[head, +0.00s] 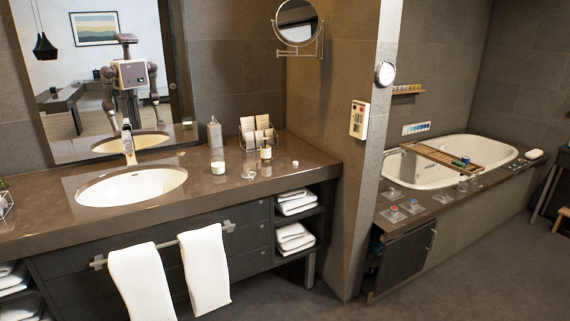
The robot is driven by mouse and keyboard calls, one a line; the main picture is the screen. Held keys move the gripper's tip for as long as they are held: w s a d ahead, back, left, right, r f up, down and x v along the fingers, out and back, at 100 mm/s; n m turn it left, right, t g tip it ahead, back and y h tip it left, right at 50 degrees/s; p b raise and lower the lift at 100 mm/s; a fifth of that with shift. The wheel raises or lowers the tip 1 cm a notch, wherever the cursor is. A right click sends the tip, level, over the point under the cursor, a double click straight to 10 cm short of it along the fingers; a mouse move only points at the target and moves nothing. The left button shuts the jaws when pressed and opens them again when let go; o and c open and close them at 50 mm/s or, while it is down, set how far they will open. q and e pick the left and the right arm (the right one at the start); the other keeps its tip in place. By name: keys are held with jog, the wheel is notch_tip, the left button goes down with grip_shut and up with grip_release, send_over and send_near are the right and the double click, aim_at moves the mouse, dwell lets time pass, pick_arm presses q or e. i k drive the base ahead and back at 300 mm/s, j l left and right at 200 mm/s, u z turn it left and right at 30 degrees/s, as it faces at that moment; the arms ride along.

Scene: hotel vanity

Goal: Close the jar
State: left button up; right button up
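On the brown vanity counter (205,185), right of the sink, stands a small whitish-green jar or candle glass (218,168). Its top looks pale; whether it is open is too small to tell. A small pale round piece (248,174) lies on the counter to its right, perhaps a lid. A small white round thing (295,163) lies farther right. I cannot tell for sure which item is the jar. Neither of my grippers shows directly; only my small reflection is in the mirror.
A grey dispenser bottle (214,133) and a wire rack with cards (257,132) stand at the back. The sink (132,186) is at left. White towels (204,268) hang on the front bar. A wall (338,150) separates the bathtub (450,160). The floor in front is clear.

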aim_at(217, 162)
jog(key=i+z, duration=0.45)
jog(key=i, duration=0.9)
